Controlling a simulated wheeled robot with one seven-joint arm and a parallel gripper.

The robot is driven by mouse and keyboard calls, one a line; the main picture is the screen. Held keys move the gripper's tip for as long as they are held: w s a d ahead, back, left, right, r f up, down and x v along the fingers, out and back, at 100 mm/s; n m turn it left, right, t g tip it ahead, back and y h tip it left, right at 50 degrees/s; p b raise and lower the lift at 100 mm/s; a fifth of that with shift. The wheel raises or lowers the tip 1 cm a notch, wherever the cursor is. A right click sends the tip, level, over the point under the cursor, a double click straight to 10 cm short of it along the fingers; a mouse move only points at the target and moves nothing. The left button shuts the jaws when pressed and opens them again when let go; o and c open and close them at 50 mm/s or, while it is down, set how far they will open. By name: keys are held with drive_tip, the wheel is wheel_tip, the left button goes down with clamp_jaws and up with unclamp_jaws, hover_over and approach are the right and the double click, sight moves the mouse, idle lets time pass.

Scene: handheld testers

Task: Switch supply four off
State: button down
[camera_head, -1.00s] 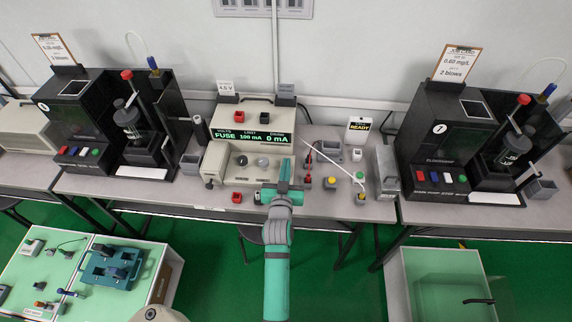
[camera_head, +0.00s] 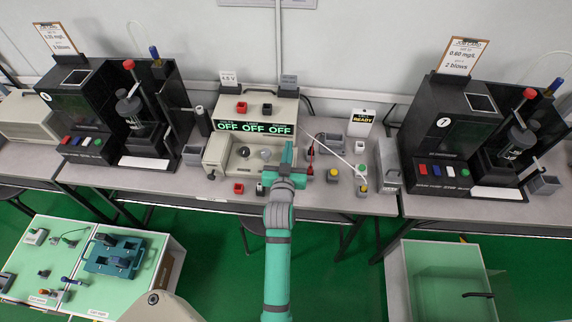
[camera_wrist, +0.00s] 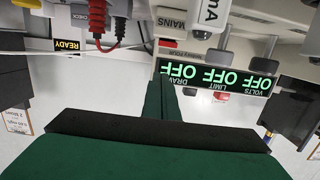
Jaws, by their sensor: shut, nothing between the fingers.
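The beige bench supply (camera_head: 219,157) stands mid-table in the head view. Its green display (camera_head: 255,127) reads OFF in all three fields. The display also shows upside down in the wrist view (camera_wrist: 215,77), under DRAW, LIMIT and VOLTS. My gripper (camera_head: 288,150) is at the right part of the supply's front. In the wrist view my gripper's dark green fingers (camera_wrist: 160,98) are together and empty, close to the panel near the MAINS label.
Black testers stand left (camera_head: 90,115) and right (camera_head: 440,135). Red leads (camera_head: 310,158), a yellow button box (camera_head: 333,174) and a READY sign (camera_head: 361,122) are right of my gripper. A red block (camera_head: 239,188) lies in front of the supply.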

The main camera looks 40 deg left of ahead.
drive_tip(key=r+v, duration=0.2)
drive_tip(key=v, duration=0.7)
drive_tip(key=shift+s+d+r, duration=0.15)
drive_tip(key=shift+s+d, duration=0.05)
drive_tip(key=s+d+f+m+h, duration=0.1)
drive_tip(key=s+d+f, duration=0.25)
drive_tip(key=d, duration=0.35)
drive_tip(key=s+d+f+m+t+h, duration=0.1)
drive_tip(key=s+d+f+h, duration=0.1)
drive_tip(key=s+d, duration=0.35)
drive_tip(key=s+d+f+m+h, duration=0.1)
drive_tip(key=s+d+f, duration=0.15)
drive_tip(key=d, duration=0.55)
drive_tip(key=s+d+r+m+h, duration=0.1)
drive_tip(key=s+d+r+h, duration=0.1)
drive_tip(key=s+d, duration=0.3)
drive_tip(key=s+d+r+m+h, duration=0.2)
drive_tip(key=s+d, duration=0.3)
drive_tip(key=s, duration=0.6)
drive_tip(key=shift+s+d+h, duration=0.3)
drive_tip(key=shift+s, duration=0.05)
drive_tip(key=shift+w+a, duration=0.1)
drive_tip(key=shift+a, duration=0.05)
